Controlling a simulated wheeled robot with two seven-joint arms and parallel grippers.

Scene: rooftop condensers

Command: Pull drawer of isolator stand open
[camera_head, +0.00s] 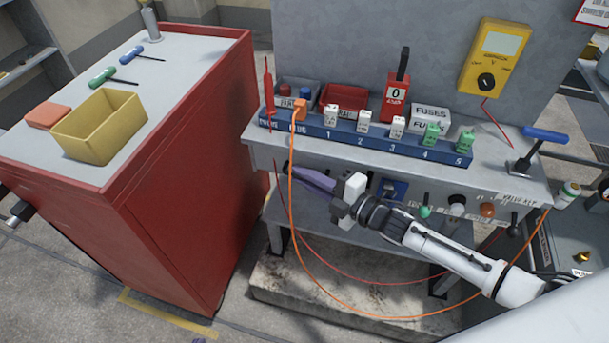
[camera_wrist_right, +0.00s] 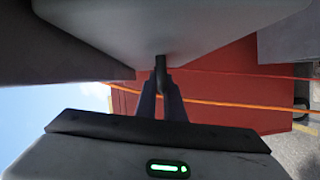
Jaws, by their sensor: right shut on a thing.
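The isolator stand (camera_head: 262,150) is a grey bench with a blue numbered strip along its top and a front face with knobs below. My right gripper (camera_head: 293,171) reaches in from the right, below the top's front edge, at the left end of that face. It is shut on a dark knob or handle there. In the right wrist view, the fingers (camera_wrist_right: 161,92) meet around this small dark handle (camera_wrist_right: 160,66), under a grey panel. The drawer's outline is hard to tell, and I see no open gap. My left gripper is not in view.
A red cabinet (camera_head: 200,180) stands close on the left, with a yellow bin (camera_head: 100,125) on top. An orange cable (camera_head: 291,200) hangs past my right gripper, and a thin red cable (camera_head: 350,280) loops below. A concrete block (camera_head: 300,290) lies under the stand.

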